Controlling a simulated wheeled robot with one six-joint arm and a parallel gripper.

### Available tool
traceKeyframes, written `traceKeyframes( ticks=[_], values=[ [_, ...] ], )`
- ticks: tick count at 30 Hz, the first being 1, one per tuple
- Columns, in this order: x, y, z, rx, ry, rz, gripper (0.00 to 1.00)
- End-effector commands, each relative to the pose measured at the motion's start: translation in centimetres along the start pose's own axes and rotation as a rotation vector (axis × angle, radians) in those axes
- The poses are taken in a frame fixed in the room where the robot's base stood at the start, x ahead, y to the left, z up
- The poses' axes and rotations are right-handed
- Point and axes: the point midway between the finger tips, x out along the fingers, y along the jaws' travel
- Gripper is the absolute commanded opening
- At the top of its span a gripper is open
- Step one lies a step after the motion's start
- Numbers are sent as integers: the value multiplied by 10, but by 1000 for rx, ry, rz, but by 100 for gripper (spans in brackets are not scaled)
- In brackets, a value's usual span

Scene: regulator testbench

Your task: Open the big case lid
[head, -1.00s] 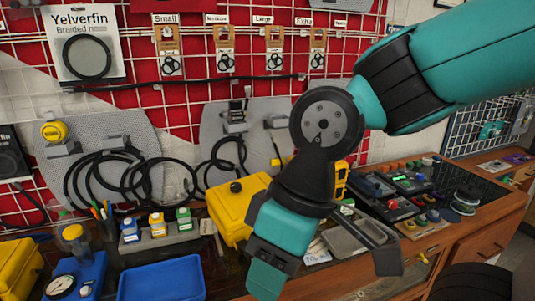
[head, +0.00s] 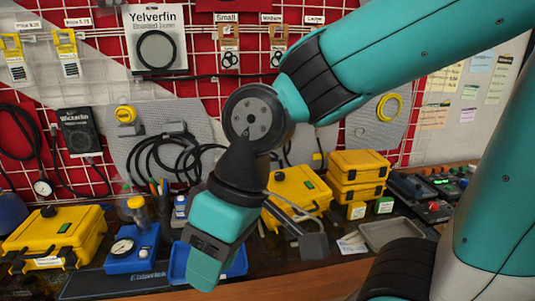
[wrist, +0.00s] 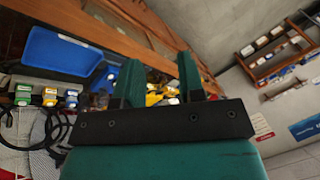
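Two large yellow cases show in the head view, both with lids shut. One yellow case (head: 62,238) stands at the left with a black knob on top. Another yellow case (head: 298,196) stands right of centre, partly hidden by my arm. I cannot tell which is the big case. My gripper (head: 205,272) hangs tilted downward in front of the bench, between the two cases in the picture and apart from both. In the wrist view my gripper (wrist: 162,82) shows two teal fingers spread apart with nothing held between them.
A blue tray (head: 180,268) lies behind my gripper. A blue gauge box (head: 132,250) stands beside the left case. Smaller yellow cases (head: 358,172) are stacked at the right, near a grey tray (head: 390,232). Hoses hang on the wall grid behind.

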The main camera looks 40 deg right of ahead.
Motion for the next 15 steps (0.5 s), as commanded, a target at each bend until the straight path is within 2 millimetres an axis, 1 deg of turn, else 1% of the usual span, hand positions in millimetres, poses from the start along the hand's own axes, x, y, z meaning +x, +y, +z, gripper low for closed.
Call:
traceKeyframes(
  ticks=[1,2,5,6,8,9,11,12,14,15],
  values=[
    [8,17,-6,85,51,-1,36],
    [10,27,-12,144,91,-5,36],
    [13,73,-31,386,266,-21,36],
    [11,95,-38,494,350,-29,36],
    [6,130,-45,655,482,-42,36],
    [0,155,-47,760,573,-52,36],
    [-11,193,-44,915,715,-65,36],
    [-20,218,-39,1015,814,-75,36],
    [-36,254,-27,1154,965,-89,36],
    [-47,277,-16,1238,1065,-98,36]
  ],
)
